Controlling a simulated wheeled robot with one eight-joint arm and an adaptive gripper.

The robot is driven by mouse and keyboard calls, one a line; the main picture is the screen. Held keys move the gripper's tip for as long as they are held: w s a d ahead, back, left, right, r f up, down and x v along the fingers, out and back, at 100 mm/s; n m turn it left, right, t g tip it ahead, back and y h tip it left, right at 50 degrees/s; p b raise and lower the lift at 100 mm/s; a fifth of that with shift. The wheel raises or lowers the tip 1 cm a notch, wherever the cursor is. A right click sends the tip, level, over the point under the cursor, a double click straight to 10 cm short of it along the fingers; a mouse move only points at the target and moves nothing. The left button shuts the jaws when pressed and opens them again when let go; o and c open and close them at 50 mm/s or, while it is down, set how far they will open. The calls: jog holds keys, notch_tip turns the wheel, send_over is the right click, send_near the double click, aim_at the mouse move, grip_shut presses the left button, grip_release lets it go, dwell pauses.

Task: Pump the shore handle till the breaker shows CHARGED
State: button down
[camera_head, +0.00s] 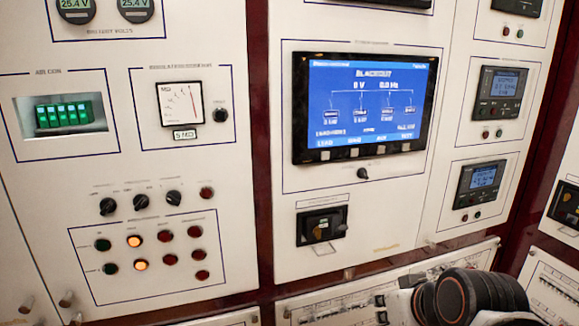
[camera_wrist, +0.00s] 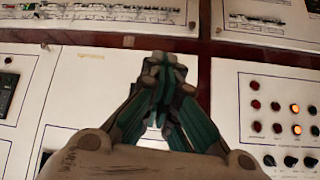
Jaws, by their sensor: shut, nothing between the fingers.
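A black breaker unit (camera_head: 321,226) is set in the middle white panel, below the large blue screen. It has a small pale-orange part on its face, and its label is too small to read. A similar dark unit (camera_head: 566,204) is cut off at the right edge. I cannot tell which is the shore one, nor read any CHARGED sign. My gripper (camera_wrist: 163,62) is shut and empty in front of the panels in the wrist view, where it seems to hide the middle breaker. In the head view my arm shows at the lower right, below the middle breaker; the fingertips are unclear.
The large blue screen (camera_head: 366,105) stands out from the middle panel. Knobs and lamps (camera_head: 140,240) fill the left panel, two lit orange. Small meters (camera_head: 480,184) are on the right. Lower panels with label rows (camera_head: 340,300) lie beneath. Bare white panel surrounds the breaker.

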jog(key=s+d+f+m+g+h+b, duration=0.1)
jog(key=s+d+f+b, duration=0.1)
jog(key=s, duration=0.5)
jog(key=shift+s+f, duration=0.15)
jog(key=shift+f, duration=0.7)
